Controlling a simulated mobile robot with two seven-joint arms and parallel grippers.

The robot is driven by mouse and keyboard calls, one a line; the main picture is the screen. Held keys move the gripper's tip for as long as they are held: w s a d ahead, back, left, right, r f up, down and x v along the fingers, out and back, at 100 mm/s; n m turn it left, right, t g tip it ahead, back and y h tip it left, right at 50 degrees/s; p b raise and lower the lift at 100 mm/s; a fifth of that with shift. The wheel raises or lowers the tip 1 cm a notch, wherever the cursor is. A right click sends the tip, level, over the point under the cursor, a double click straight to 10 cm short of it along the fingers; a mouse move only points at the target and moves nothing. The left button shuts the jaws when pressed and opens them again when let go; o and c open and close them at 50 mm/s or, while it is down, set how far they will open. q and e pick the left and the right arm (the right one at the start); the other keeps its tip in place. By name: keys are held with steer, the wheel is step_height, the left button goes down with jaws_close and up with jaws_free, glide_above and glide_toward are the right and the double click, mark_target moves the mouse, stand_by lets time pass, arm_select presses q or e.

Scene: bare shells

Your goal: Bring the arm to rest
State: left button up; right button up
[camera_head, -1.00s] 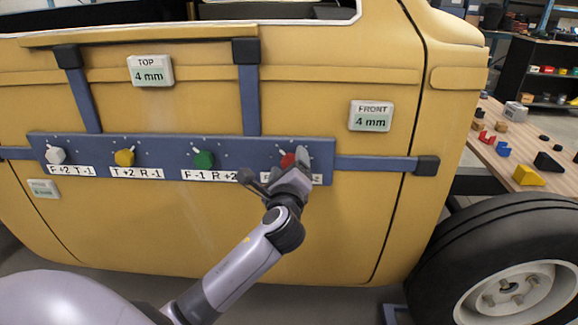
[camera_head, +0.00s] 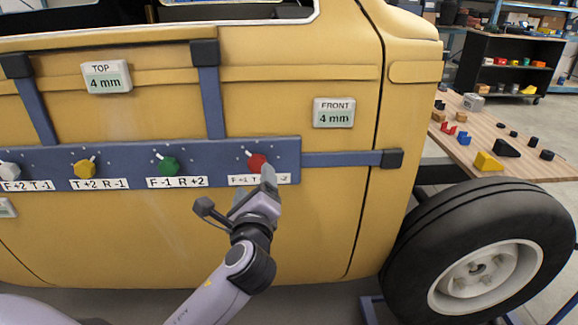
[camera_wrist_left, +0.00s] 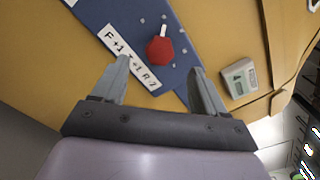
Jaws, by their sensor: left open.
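My left gripper (camera_head: 262,186) is in front of the right end of the blue panel (camera_head: 215,154) on the yellow car door. Its fingers are apart and empty, just below the red knob (camera_head: 257,161). In the left wrist view the red knob (camera_wrist_left: 160,50) lies beyond the spread fingertips (camera_wrist_left: 160,72), with a visible gap between them and it. A finger covers part of the label under the red knob. The right gripper is not in view.
Green (camera_head: 168,164), yellow (camera_head: 85,168) and white (camera_head: 9,170) knobs are on the panel. Displays marked TOP (camera_head: 106,77) and FRONT (camera_head: 334,113) read 4 mm. A black tyre (camera_head: 400,245) and a wooden table (camera_head: 520,155) with small blocks are at the right.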

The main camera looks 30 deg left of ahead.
arm_select(q)
steer(key=shift+f, duration=0.1)
steer(key=s+d+f+n+g+h+p, duration=0.1)
steer(key=s+d+f+n+h, duration=0.25)
steer(key=f, duration=0.45)
steer(key=s+d+f+n+g+h+p, duration=0.1)
steer(key=s+d+f+n+g+h, duration=0.2)
steer(key=f, duration=0.5)
steer(key=s+d+f+n+h+p, duration=0.1)
steer(key=s+d+f+n+h, duration=0.3)
steer(key=s+f+n, duration=0.5)
steer(key=s+n+h, duration=0.1)
steer(key=s+n, duration=0.2)
steer(key=s, duration=0.1)
steer(key=shift+s+d+f+g, duration=0.2)
steer(key=shift+f+g, duration=0.1)
steer(key=shift+g, duration=0.1)
